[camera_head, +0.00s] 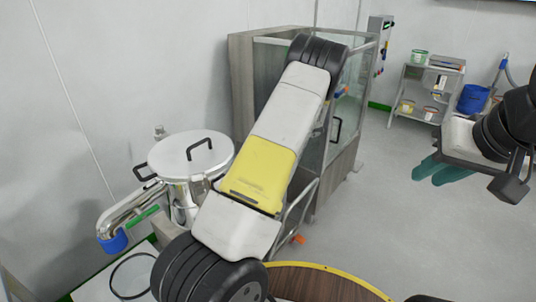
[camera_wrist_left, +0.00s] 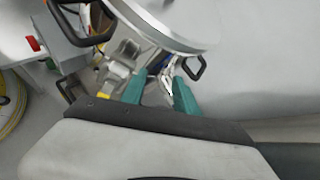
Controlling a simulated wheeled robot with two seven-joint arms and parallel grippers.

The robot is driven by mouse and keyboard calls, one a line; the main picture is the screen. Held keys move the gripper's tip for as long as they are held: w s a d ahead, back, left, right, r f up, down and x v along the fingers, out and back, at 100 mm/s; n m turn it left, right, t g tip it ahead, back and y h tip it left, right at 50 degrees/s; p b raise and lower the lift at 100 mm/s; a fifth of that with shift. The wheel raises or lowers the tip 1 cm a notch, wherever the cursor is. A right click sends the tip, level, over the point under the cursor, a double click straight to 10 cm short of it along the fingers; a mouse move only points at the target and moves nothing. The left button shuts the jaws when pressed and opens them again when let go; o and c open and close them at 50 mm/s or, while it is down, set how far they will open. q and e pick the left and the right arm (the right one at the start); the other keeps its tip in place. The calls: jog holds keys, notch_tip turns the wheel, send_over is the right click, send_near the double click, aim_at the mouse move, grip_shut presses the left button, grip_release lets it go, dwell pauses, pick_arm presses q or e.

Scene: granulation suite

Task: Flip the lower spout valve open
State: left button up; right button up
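A steel vessel (camera_head: 185,165) with a flat lid and black handles stands at the left in the head view. A curved steel spout pipe (camera_head: 130,208) with a blue end (camera_head: 112,242) and a green bar (camera_head: 143,216) shows at its left side. I cannot tell which part is the lower spout valve. In the left wrist view, the teal fingers of my left gripper (camera_wrist_left: 160,94) are apart below the lid (camera_wrist_left: 175,25). Bright metal parts (camera_wrist_left: 167,76) show between or behind them; contact is unclear. My left gripper is hidden in the head view. My right gripper (camera_head: 437,172) hangs at the right, away from the vessel.
A glass-fronted cabinet (camera_head: 240,75) stands behind my left arm. A shelf cart (camera_head: 410,85) and a blue bucket (camera_head: 473,98) are at the back right. A round brown surface with a yellow rim (camera_head: 325,283) is at the bottom. The floor at right is clear.

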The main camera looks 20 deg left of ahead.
pick_arm(q)
jog(key=w+d+f+m+t+y, duration=0.1)
jog(key=w+f+m+t+y, duration=0.2)
jog(key=w+f+m, duration=0.3)
jog(key=w+d+f+m+t+y, duration=0.2)
jog(key=w+f+m+t+y, duration=0.15)
jog(key=f, duration=0.35)
jog(key=shift+m+h, duration=0.35)
jog(key=x, duration=0.7)
jog(key=shift+a+f, duration=0.25)
jog(key=shift+a, duration=0.15)
jog(key=shift+c, duration=0.3)
grip_shut()
